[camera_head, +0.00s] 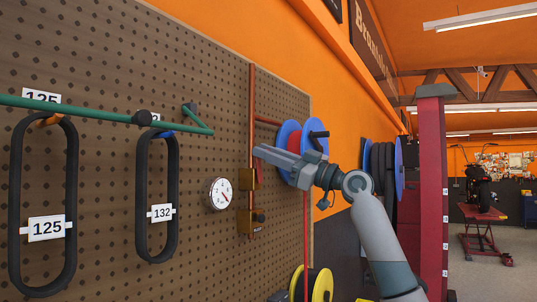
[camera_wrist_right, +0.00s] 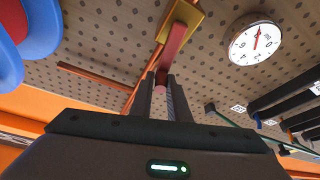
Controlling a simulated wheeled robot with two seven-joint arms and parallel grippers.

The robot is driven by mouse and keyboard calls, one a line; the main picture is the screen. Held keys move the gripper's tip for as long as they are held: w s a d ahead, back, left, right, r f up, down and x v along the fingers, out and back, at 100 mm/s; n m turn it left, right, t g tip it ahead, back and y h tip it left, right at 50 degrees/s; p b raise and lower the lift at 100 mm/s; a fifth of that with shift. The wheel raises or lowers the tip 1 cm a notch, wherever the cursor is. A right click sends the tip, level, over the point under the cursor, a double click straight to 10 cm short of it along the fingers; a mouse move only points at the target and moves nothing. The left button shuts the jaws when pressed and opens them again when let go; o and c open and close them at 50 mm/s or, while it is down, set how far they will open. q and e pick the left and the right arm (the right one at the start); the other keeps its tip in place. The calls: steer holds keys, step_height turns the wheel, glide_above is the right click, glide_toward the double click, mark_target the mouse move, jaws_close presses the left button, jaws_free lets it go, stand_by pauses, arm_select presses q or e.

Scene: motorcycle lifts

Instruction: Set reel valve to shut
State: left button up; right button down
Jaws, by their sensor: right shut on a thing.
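My right gripper (camera_head: 262,153) reaches in from the right at the pegboard, beside the copper pipe. In the right wrist view its fingers (camera_wrist_right: 168,97) are shut on the end of a red lever (camera_wrist_right: 174,50). The lever runs from a brass valve body (camera_wrist_right: 183,18) on the pipe. In the head view an upper brass valve (camera_head: 249,180) sits just below the fingertips, and a lower brass valve (camera_head: 246,222) has a small tag whose text I cannot read clearly. The gripper hides the lever in the head view. My left gripper is not in view.
A round gauge (camera_head: 221,194) hangs left of the valves. A blue and red hose reel (camera_head: 288,140) is close behind my gripper. A red post (camera_head: 432,190) stands at right.

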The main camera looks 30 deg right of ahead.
mark_target(258, 163)
steer(key=a+f+n+g, duration=0.1)
steer(key=n, duration=0.3)
steer(key=s+a+n+g+y, duration=0.1)
steer(key=n+g, duration=0.1)
steer(key=n, duration=0.2)
steer(key=s+a+f+n+g, duration=0.1)
steer(key=n+g, duration=0.1)
steer(key=n, duration=0.2)
steer(key=shift+s+a+f+y, duration=0.2)
steer(key=shift+a+f+y, duration=0.15)
steer(key=shift+a+y, duration=0.05)
steer(key=shift+s+a+f+n+g+h, duration=0.1)
steer(key=shift+a+f+n+g+h, duration=0.15)
steer(key=shift+f+n, duration=0.65)
steer(key=shift+s+a+f+n+g+h, duration=0.1)
steer(key=shift+f+n+g+h, duration=0.3)
steer(key=shift+n, duration=0.9)
steer(key=shift+s+a+f+n+g+h, duration=0.1)
steer(key=shift+a+f+n+g+h, duration=0.15)
steer(key=shift+f+n, duration=0.65)
steer(key=shift+r+n, duration=0.1)
steer(key=shift+n, duration=0.2)
steer(key=c, duration=1.7)
jaws_free()
steer(key=shift+d, duration=0.1)
